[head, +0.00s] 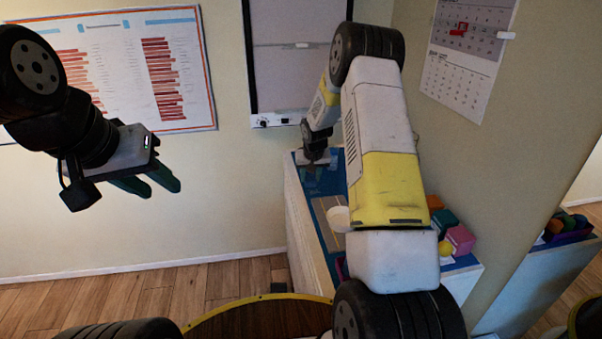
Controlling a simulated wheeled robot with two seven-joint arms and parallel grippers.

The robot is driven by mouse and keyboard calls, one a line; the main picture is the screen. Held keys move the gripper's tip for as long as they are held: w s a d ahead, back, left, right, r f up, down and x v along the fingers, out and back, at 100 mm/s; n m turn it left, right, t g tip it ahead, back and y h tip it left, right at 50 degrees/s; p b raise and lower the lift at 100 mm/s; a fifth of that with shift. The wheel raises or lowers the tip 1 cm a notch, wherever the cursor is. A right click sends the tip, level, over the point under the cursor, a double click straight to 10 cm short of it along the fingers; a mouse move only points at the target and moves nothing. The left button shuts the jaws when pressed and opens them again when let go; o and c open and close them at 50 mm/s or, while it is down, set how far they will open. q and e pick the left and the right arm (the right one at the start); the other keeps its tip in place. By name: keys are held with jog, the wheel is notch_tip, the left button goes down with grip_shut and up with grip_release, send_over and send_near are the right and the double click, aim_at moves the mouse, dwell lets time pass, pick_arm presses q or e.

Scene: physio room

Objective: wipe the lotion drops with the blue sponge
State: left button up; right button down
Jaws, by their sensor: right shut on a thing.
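My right gripper (314,172) points down at the far end of the blue-topped counter (332,184). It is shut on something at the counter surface. That thing is small, dark and mostly hidden by the fingers; I cannot clearly make out the blue sponge. No lotion drops can be told apart at this distance, and my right arm covers part of the counter. My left gripper (150,184) hangs in the air at the left, in front of the wall, with its greenish fingers apart and nothing between them.
A wall bounds the counter's right side. The floor at left is clear.

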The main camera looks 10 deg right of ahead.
aim_at(310, 175)
jog(key=shift+r, duration=1.65)
jog(key=shift+s, duration=0.15)
